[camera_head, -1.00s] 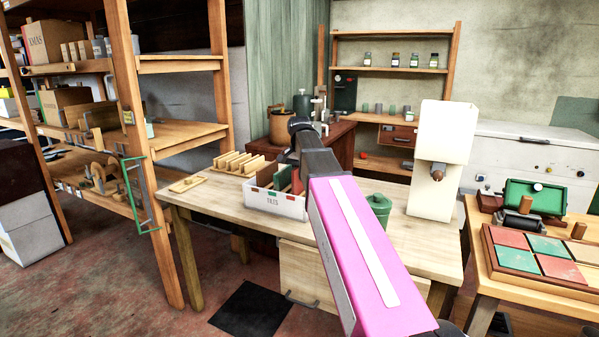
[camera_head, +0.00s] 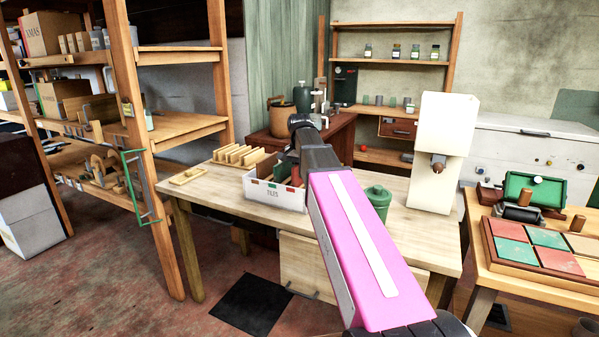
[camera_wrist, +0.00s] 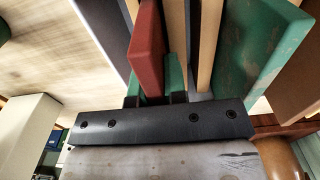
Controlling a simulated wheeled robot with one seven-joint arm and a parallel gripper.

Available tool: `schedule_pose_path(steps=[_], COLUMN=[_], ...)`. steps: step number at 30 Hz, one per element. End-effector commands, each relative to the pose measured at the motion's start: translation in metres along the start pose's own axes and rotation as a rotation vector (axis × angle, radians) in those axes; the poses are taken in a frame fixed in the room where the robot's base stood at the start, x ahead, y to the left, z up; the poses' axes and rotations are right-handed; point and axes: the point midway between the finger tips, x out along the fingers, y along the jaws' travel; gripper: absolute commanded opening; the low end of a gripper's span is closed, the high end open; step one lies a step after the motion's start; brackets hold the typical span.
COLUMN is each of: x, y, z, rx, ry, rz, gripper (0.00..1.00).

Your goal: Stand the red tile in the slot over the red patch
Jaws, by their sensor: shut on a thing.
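The red tile (camera_wrist: 148,50) stands on edge in the wrist view, with its lower end between my gripper's dark fingers (camera_wrist: 155,97). My gripper is shut on it. Small red and green patches mark the box's front rim. A large green tile (camera_wrist: 255,45) stands to the right in the wrist view, past thin wooden dividers (camera_wrist: 207,40). The tile's lower edge and depth in the box are hidden.
A slotted wooden rack (camera_head: 238,155) and a small wooden piece (camera_head: 188,176) lie left of the box. A green canister (camera_head: 378,203) and a cream machine (camera_head: 440,150) stand right. A tray (camera_head: 507,262) of red and green tiles sits on the right table.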

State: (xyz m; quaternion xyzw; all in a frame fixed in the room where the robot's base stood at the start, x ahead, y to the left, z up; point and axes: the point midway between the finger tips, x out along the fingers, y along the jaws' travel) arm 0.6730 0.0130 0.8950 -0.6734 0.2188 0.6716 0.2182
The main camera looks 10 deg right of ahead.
Motion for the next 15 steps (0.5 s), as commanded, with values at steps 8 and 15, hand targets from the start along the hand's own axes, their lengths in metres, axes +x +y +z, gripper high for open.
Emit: schedule_pose_path(steps=[8, 15], x=[0.0022, 0.0052], y=[0.0000, 0.0000], z=[-0.0001, -0.0001], rx=[0.000, 0.000], ry=[0.000, 0.001], rz=[0.000, 0.000], gripper=[0.00, 0.00])
